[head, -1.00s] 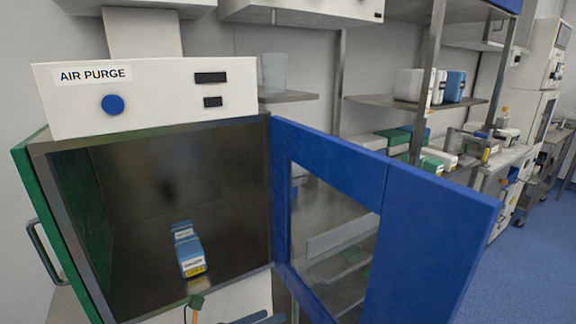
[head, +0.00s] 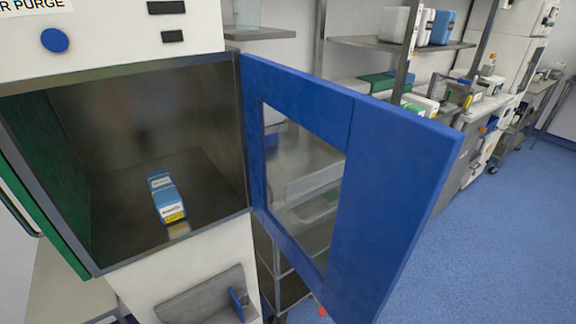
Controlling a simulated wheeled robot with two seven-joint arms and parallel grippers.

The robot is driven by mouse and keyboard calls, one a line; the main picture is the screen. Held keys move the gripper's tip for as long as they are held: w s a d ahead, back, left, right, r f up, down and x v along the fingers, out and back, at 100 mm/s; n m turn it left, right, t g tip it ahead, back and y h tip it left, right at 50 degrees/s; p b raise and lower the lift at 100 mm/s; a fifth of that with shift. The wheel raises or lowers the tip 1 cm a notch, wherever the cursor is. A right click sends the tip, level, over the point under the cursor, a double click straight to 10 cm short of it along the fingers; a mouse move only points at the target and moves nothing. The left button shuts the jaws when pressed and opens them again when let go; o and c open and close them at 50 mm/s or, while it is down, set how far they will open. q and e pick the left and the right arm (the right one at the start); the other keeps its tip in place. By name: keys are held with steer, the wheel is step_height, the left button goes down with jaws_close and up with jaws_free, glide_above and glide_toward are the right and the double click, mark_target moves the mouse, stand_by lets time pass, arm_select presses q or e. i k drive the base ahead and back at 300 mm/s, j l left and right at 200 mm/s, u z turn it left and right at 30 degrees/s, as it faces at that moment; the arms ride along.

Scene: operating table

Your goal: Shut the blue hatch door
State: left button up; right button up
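The blue hatch door (head: 385,195) stands wide open in the head view. It is hinged at the right edge of the hatch opening and swings out toward me and to the right. It has a clear window framed in blue. The hatch chamber (head: 115,125) is open, with dark metal walls. Inside it, a blue and white box (head: 168,200) with a yellow label lies on the floor. Neither of my grippers can be made out in this view, and nothing is seen touching the door.
A green door (head: 50,225) with a handle is on the hatch's left side. A panel with a blue button (head: 55,40) sits above. Below the opening is a grey recessed part with a small blue piece (head: 238,303). Shelves (head: 400,42) stand behind the door. Blue floor (head: 500,240) is clear at right.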

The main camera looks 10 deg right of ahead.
mark_target(398, 161)
steer(key=l+u, duration=0.45)
steer(key=l, duration=0.15)
steer(key=l+u, duration=0.45)
steer(key=l, duration=0.2)
steer(key=l+u, duration=0.5)
steer(key=k+l, duration=0.05)
steer(key=l, duration=0.05)
